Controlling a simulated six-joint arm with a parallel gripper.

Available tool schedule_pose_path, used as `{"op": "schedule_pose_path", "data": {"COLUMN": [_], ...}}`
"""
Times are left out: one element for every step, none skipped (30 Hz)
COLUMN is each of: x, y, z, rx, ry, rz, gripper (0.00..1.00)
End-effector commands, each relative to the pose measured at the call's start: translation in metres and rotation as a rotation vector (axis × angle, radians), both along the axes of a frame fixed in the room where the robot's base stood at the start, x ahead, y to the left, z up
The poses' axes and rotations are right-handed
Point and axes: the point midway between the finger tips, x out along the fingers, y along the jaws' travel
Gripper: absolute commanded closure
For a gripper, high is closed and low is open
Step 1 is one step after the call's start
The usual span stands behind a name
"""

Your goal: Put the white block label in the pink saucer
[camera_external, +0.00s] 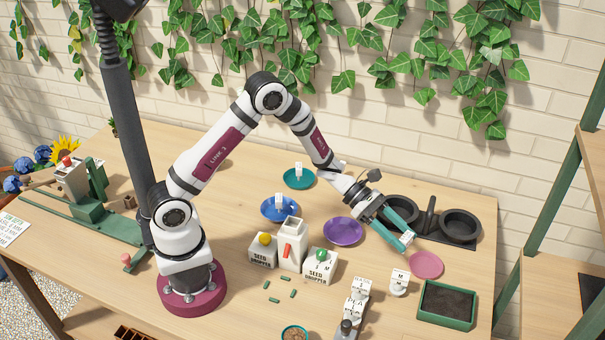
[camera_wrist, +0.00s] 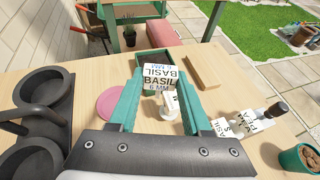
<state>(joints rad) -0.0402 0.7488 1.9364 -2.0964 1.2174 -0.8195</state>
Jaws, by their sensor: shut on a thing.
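My gripper (camera_external: 404,237) has its teal fingers shut on a white block label (camera_wrist: 158,78). Its printed face reads BASIL 6 MM in the wrist view, and it also shows between the fingertips in the external view (camera_external: 408,239). The gripper holds it above the table, close to the pink saucer (camera_external: 427,264). The saucer looks empty in the external view. In the wrist view the pink saucer (camera_wrist: 108,101) lies left of the label, partly hidden by the left finger.
Another white label (camera_external: 399,281) stands left of the soil tray (camera_external: 447,322). More labels (camera_external: 357,289) stand further left. A purple saucer (camera_external: 343,231) is empty; the blue saucer (camera_external: 267,215) and teal saucer (camera_external: 308,183) each hold a white label. A dark double-cup holder (camera_external: 461,225) stands behind.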

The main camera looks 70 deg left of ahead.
Motion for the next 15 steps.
{"op": "schedule_pose_path", "data": {"x": [-0.003,-0.004,-0.006,-0.007,-0.007,-0.005,-0.002,0.002,0.010,0.017,0.025,0.034,0.041,0.047,0.055], "y": [-0.020,-0.030,-0.040,-0.045,-0.049,-0.051,-0.049,-0.045,-0.037,-0.031,-0.023,-0.014,-0.007,-0.001,0.006], "z": [0.001,0.001,0.001,0.002,0.001,-0.001,-0.003,-0.008,-0.014,-0.020,-0.026,-0.034,-0.040,-0.045,-0.052], "rx": [-0.001,-0.002,-0.003,-0.003,-0.003,-0.003,-0.004,-0.004,-0.004,-0.004,-0.004,-0.004,-0.003,-0.005,-0.003], "ry": [0.000,0.001,0.001,0.002,0.002,0.003,0.004,0.004,0.004,0.004,0.004,0.003,0.003,0.003,0.002], "rz": [-0.025,-0.035,-0.045,-0.050,-0.054,-0.056,-0.056,-0.056,-0.055,-0.055,-0.054,-0.055,-0.056,-0.055,-0.056], "gripper": [1.00,1.00,1.00,1.00,1.00,1.00,1.00,1.00,1.00,1.00,1.00,1.00,1.00,1.00,1.00]}}
